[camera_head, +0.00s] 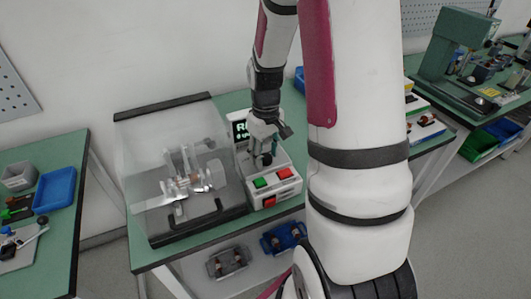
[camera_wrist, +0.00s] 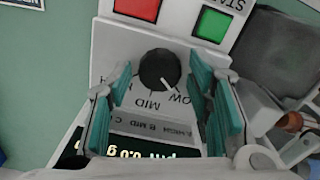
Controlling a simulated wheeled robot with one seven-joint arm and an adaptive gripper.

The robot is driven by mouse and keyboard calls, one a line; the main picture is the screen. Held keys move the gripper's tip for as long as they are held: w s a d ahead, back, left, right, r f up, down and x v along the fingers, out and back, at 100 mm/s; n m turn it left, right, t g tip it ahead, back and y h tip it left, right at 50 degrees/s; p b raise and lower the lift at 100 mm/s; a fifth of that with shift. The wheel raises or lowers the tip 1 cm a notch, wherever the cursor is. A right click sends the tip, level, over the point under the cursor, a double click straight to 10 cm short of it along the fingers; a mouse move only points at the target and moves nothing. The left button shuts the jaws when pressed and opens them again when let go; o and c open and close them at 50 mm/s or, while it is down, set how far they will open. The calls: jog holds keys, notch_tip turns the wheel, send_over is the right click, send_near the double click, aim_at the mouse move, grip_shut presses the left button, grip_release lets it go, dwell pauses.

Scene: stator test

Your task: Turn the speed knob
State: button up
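The speed knob (camera_wrist: 159,68) is black and round, with a short white mark on its rim on the side of the LOW label. The labels LOW and MID show beside it; a third label is partly hidden by the left finger. My gripper (camera_wrist: 162,78) is open, with one teal-padded finger on either side of the knob. Gaps show between the pads and the knob, so I see no contact. In the head view my gripper (camera_head: 264,150) hangs over the control box (camera_head: 285,174), and the knob is mostly hidden by it.
A green button (camera_wrist: 212,24) and a red button (camera_wrist: 138,8) lie close to the knob. A clear-covered test fixture (camera_head: 160,160) stands left of the control box on the green table. A dark display (camera_wrist: 120,152) is on the box. Stators (camera_head: 228,262) lie on the shelf below.

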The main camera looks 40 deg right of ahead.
jog(key=c, duration=0.7)
jog(key=m, duration=0.4)
jog(key=shift+m, duration=0.4)
jog(key=m, duration=0.4)
jog(key=shift+m+p, duration=0.3)
jog(key=shift+m, duration=0.1)
jog(key=o, duration=1.2)
